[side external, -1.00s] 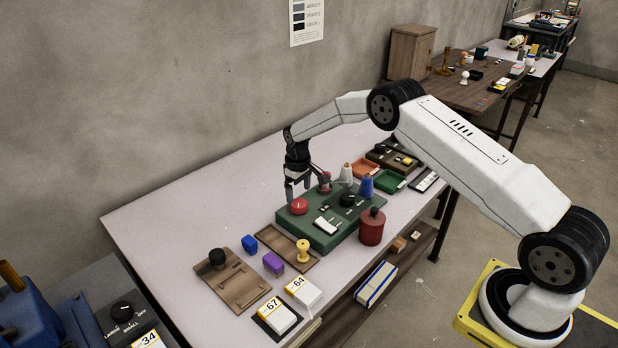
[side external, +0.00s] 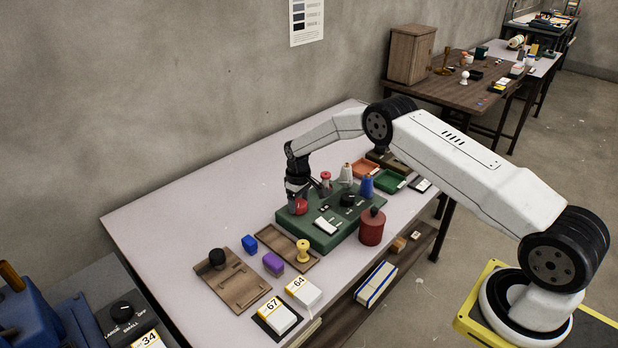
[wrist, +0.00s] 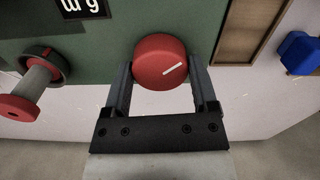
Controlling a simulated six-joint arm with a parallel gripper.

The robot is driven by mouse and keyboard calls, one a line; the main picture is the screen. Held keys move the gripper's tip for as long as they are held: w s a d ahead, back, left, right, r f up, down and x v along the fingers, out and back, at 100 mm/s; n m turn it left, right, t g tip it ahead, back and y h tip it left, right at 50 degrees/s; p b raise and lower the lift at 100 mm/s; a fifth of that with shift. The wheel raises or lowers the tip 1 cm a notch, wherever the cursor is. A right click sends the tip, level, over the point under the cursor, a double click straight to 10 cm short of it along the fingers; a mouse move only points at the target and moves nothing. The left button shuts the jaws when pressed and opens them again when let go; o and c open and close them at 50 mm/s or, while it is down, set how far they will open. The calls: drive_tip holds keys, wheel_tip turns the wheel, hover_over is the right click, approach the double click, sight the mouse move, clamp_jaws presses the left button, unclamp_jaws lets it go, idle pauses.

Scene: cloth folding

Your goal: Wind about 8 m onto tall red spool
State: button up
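A red knob (side external: 301,206) with a white line sits on the left end of a green machine (side external: 322,234). My gripper (side external: 297,206) is down over this knob. In the wrist view its two fingers (wrist: 160,68) flank the red knob (wrist: 158,62), one on each side, with little or no gap. I cannot tell whether they press on it. A spool with red ends and a grey core (wrist: 38,88) stands on the machine, left in the wrist view; it is behind the knob in the side view (side external: 325,184). I see no thread clearly.
A white cone (side external: 346,174), a blue spool (side external: 367,187) and a dark red canister (side external: 372,228) stand around the machine's right end. A yellow spool (side external: 303,250) lies on a wooden tray in front. The table's left part is clear.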

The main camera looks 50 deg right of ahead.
sight(299, 203)
drive_tip(key=shift+c, duration=0.7)
drive_tip(key=shift+m, duration=1.7)
drive_tip(key=o, duration=1.1)
drive_tip(key=shift+o, duration=0.2)
drive_tip(key=shift+r, duration=0.15)
drive_tip(key=shift+r, duration=3.8)
